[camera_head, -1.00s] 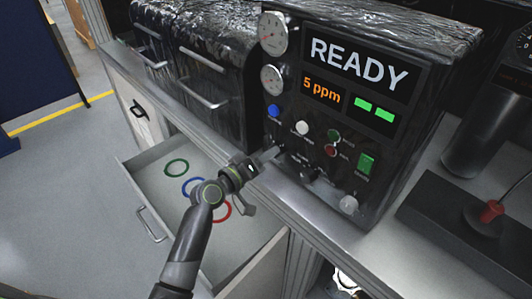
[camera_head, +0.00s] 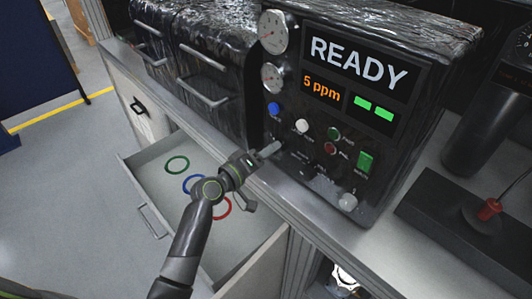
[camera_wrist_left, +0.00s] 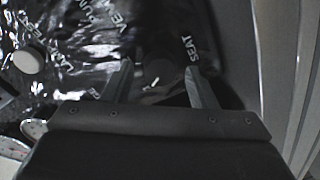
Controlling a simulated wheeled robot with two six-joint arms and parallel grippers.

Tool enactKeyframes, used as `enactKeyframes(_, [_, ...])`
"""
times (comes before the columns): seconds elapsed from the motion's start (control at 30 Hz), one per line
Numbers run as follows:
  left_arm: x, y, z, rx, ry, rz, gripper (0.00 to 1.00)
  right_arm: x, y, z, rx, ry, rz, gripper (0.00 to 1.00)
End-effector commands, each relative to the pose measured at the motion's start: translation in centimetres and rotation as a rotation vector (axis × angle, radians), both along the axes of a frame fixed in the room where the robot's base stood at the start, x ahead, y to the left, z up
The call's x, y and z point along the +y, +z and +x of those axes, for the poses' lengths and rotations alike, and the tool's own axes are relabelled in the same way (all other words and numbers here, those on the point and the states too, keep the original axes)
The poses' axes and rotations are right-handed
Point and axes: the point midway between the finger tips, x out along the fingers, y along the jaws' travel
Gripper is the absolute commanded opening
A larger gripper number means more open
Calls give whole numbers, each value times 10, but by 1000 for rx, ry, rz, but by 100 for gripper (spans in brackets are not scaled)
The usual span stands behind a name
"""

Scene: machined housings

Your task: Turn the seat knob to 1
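The seat knob (camera_wrist_left: 157,76) is a dark round knob with a short, slanted white mark, next to the printed word SEAT in the left wrist view. My left gripper (camera_wrist_left: 160,82) is open there, with one finger on each side of the knob and dark gaps between. In the head view my left gripper (camera_head: 270,150) reaches the lower left of the black control panel (camera_head: 318,125), and the knob is mostly hidden or too dark to make out. The numbers around the knob cannot be read. My right gripper is not in view.
Below the arm, an open drawer (camera_head: 150,180) holds coloured rings. A red-topped joystick (camera_head: 489,209) stands at right.

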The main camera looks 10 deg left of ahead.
Motion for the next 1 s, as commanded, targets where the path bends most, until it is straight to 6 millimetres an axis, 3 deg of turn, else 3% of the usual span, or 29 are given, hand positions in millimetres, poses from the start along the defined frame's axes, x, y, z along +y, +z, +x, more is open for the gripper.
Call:
enactKeyframes(0.47, [7,-1,-10,-1,1,3,55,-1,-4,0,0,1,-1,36])
enactKeyframes(1.0, [62,3,-101,0,0,7,55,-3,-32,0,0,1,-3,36])
